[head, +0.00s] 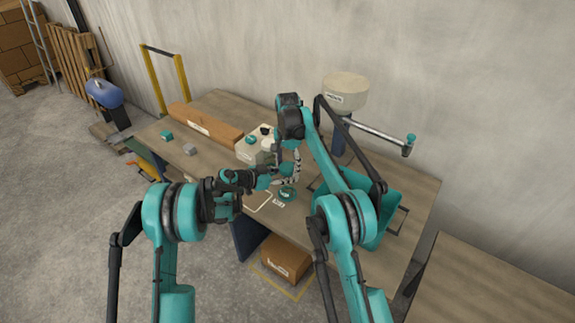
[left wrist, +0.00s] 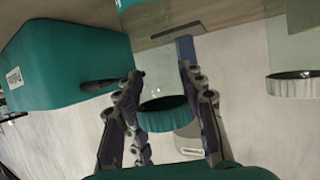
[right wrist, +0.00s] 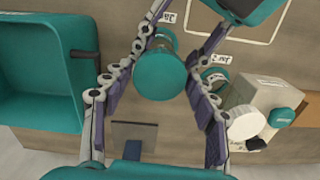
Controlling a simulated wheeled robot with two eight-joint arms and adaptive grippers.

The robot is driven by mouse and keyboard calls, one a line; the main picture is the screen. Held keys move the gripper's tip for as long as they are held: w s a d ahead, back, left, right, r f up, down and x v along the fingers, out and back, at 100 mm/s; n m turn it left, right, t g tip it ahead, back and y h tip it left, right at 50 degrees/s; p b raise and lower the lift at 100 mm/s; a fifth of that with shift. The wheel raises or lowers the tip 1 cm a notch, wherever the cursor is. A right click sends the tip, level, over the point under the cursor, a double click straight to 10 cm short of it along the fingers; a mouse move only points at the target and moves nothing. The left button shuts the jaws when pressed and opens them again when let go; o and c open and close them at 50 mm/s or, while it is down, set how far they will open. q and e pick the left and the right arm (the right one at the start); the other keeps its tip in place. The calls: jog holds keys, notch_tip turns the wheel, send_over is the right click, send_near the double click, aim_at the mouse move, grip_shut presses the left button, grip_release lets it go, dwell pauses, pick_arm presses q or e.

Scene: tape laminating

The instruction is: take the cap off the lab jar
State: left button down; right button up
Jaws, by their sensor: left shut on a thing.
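The lab jar has a clear glass body (left wrist: 160,55) and a ribbed teal cap (left wrist: 165,113). It shows inverted in the left wrist view. My left gripper (left wrist: 160,75) is shut on the glass body. In the right wrist view the round teal cap (right wrist: 160,75) faces the camera. My right gripper (right wrist: 155,112) is open around the cap, with a gap on each side. In the head view the arms meet above the middle of the table, and the jar is mostly hidden by the grippers.
A teal bin (head: 375,215) stands to the right on the table. A white box (right wrist: 283,92) and a white-capped jar (right wrist: 245,122) are close by. A teal ring (head: 287,194) lies by a label. A long cardboard box (head: 205,125) lies at the back left. A post holds a drum (head: 345,90).

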jog(key=shift+r, duration=0.1)
jog(key=shift+r, duration=2.2)
pick_arm(q)
jog(key=c, duration=0.8)
grip_release()
jog(key=shift+c, duration=0.2)
